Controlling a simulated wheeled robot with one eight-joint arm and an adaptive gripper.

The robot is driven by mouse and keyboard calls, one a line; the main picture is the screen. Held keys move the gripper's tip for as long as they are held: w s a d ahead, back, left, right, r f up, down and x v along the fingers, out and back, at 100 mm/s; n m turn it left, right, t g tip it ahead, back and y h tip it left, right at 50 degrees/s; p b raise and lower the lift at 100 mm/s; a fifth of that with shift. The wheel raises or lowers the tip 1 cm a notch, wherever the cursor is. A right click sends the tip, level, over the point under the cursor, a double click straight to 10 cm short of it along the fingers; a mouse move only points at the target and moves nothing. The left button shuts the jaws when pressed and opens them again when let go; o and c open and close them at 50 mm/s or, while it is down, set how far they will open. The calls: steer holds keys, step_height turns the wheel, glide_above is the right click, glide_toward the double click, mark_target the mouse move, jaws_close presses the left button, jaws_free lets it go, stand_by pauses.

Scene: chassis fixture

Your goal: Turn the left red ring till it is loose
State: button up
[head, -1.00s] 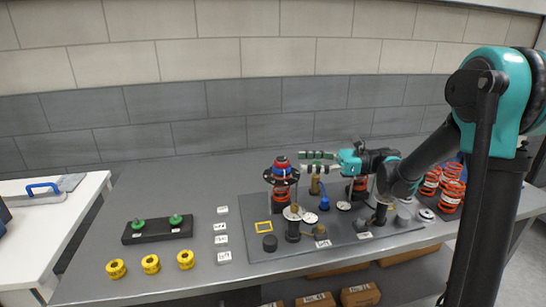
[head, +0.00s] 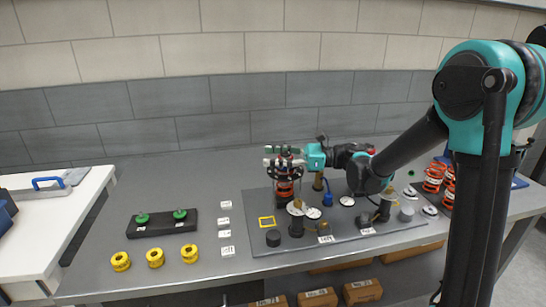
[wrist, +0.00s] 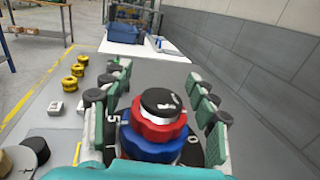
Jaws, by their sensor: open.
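The left red ring (wrist: 160,129) is a knurled ring under a black cap (wrist: 160,102) and above a blue ring (wrist: 155,148) in the wrist view. In the head view, it is mostly hidden by my fingers, at the top of the left strut with a red spring (head: 284,190). Whether the fingers touch the ring I cannot tell. A dark plate with white numbers (wrist: 196,152) lies below the blue ring.
A grey mat (head: 262,252) carries the strut, pegs and discs. Yellow rings (head: 155,258), white labelled blocks (head: 224,235) and a black block with green knobs (head: 161,222) stand left. The bench's back left is clear.

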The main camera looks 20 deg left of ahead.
steer(key=c, duration=1.3)
